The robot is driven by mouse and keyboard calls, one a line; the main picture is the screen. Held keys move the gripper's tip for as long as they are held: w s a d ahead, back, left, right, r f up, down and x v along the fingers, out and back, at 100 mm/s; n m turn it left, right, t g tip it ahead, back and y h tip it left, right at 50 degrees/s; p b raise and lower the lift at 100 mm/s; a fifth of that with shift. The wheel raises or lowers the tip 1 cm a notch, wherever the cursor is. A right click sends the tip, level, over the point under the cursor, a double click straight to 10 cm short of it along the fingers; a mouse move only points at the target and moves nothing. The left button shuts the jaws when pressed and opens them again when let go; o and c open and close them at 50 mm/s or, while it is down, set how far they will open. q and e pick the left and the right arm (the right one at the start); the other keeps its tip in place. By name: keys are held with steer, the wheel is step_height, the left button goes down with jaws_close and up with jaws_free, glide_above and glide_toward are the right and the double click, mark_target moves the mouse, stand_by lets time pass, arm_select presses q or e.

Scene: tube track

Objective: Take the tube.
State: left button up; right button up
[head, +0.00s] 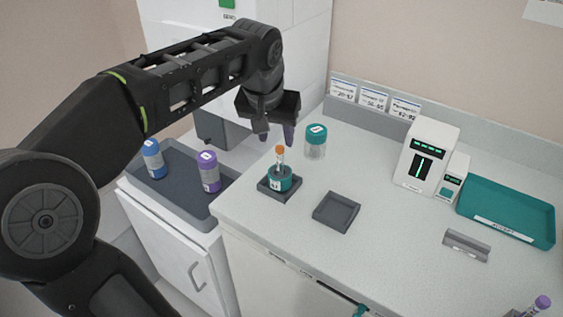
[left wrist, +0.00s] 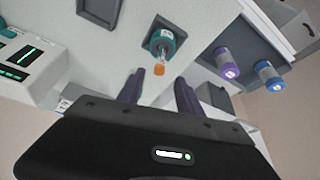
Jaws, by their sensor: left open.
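A tube with an orange cap (head: 280,150) stands upright in a teal round holder (head: 283,182), which sits in a dark square tray (head: 265,188) near the counter's left edge. My left gripper (head: 276,138) is open and empty, above and behind the tube in the head view, its purple fingers pointing down. In the left wrist view, the orange cap (left wrist: 159,70) shows between and beyond the open fingers of the left gripper (left wrist: 158,80), with the teal holder (left wrist: 178,38) behind it. I see no contact. My right gripper is not in view.
A teal-lidded jar (head: 316,142) stands close right of the fingers. An empty dark tray (head: 337,212), a white device (head: 425,155), a grey rack (head: 466,246) and a teal tray (head: 507,212) lie to the right. Blue (head: 153,158) and purple (head: 209,171) capped bottles stand left.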

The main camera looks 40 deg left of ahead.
mark_target(279, 148)
arm_select(q)
steer(key=shift+x, duration=1.3)
steer(key=p+x, duration=0.1)
steer(key=x, duration=0.4)
steer(key=shift+f, duration=0.1)
steer(key=shift+c, duration=0.4)
jaws_close()
